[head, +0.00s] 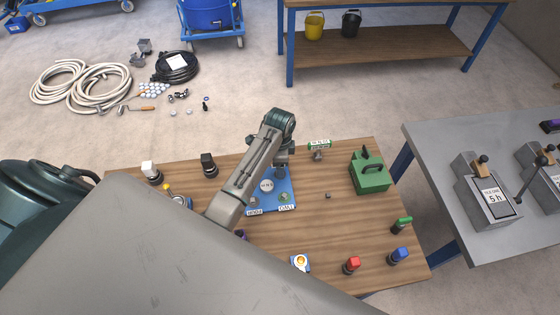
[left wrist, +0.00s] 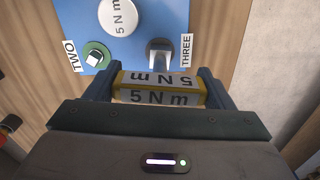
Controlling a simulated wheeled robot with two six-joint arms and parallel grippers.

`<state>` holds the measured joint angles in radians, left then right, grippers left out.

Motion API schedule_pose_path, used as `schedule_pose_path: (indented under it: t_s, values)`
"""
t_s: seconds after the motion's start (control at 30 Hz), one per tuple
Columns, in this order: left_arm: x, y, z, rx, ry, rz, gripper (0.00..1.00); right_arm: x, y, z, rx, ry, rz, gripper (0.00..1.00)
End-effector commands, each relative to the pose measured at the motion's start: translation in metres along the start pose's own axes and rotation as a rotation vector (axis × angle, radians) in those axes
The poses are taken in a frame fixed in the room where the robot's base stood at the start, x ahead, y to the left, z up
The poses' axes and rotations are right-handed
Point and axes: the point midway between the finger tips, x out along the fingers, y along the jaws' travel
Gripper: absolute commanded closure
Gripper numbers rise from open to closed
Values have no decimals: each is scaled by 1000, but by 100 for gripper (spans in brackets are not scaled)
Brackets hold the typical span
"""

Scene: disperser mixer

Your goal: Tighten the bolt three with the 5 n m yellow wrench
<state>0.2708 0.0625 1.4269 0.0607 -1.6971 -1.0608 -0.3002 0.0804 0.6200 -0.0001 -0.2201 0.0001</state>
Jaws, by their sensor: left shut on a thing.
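My left gripper (head: 282,158) is above the far edge of the blue plate (head: 268,205). In the left wrist view its fingers (left wrist: 160,88) are shut on the yellow wrench (left wrist: 160,96), marked "5 N m". Just beyond the wrench is bolt three (left wrist: 160,54), a grey bolt beside the "THREE" label (left wrist: 186,50). I cannot tell whether the wrench touches it. A green-ringed bolt (left wrist: 96,56) stands by the "TWO" label (left wrist: 73,56). A white disc (left wrist: 120,15) reading "5 N m" is at the plate's middle. My right gripper is out of view.
A grey table (head: 430,150) stands at right. My arm hides the table's near left.

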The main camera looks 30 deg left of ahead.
Motion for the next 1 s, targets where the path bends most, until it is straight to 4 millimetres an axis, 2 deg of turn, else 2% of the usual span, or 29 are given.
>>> schedule_pose_path:
  t_s: [0.1,0.23,0.67,0.97,1.0]
  values:
    - [2,1,1,149,-2,3,51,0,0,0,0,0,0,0]
    - [2,1,1,265,-1,3,51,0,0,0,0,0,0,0]
    - [2,1,1,335,-2,4,51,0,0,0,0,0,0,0]
    - [3,2,1,694,-1,6,51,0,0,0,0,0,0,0]
    - [3,2,1,696,-1,6,18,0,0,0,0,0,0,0]
